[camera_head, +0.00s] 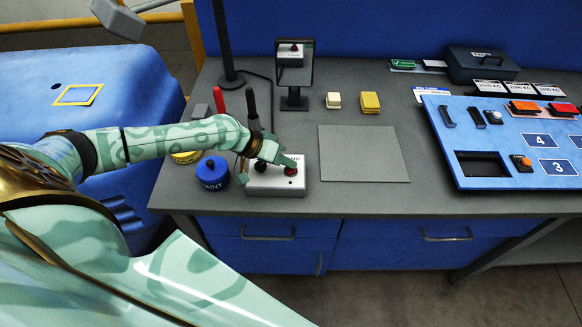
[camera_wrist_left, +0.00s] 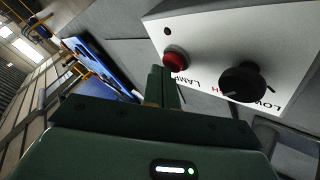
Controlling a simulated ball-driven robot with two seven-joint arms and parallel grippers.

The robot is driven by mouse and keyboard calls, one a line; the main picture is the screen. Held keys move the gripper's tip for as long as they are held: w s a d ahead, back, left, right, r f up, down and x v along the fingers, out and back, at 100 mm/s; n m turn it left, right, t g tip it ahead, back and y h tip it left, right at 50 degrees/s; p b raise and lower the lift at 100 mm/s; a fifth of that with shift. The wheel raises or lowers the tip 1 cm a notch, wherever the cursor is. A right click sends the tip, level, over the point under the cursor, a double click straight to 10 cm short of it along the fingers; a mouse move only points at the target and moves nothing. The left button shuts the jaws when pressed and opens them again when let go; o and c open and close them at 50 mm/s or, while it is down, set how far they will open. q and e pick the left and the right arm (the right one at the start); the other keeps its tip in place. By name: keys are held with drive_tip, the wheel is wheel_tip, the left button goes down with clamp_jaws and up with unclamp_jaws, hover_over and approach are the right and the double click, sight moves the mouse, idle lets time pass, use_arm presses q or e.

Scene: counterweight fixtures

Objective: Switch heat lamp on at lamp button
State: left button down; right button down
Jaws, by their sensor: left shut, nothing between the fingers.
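The lamp button (camera_head: 290,171) is a red round button on a light control box (camera_head: 262,187) near the front edge of the bench. In the left wrist view the button (camera_wrist_left: 176,59) stands above the printed word LAMP, beside a black knob (camera_wrist_left: 243,82) and a small dark red dot (camera_wrist_left: 168,31). My left gripper (camera_head: 291,161) is shut and empty, its tips over the box at the button. In the left wrist view its fingers (camera_wrist_left: 163,82) end just beside the button; I cannot tell whether they touch it. My right gripper is not in view.
A blue paint tin (camera_head: 213,174) stands left of the box. A mirror (camera_head: 295,65) on a stand is behind it and reflects the button. A grey mat (camera_head: 363,153) lies to the right, and a blue panel (camera_head: 510,140) farther right. A black pole (camera_head: 226,45) rises at the back.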

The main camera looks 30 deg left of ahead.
sight(286, 169)
use_arm(q)
drive_tip(key=shift+f, duration=0.15)
idle(0.4)
drive_tip(key=shift+r+p, duration=0.55)
drive_tip(key=shift+r, duration=0.1)
wheel_tip(286, 169, up, 6)
drive_tip(key=p, duration=0.5)
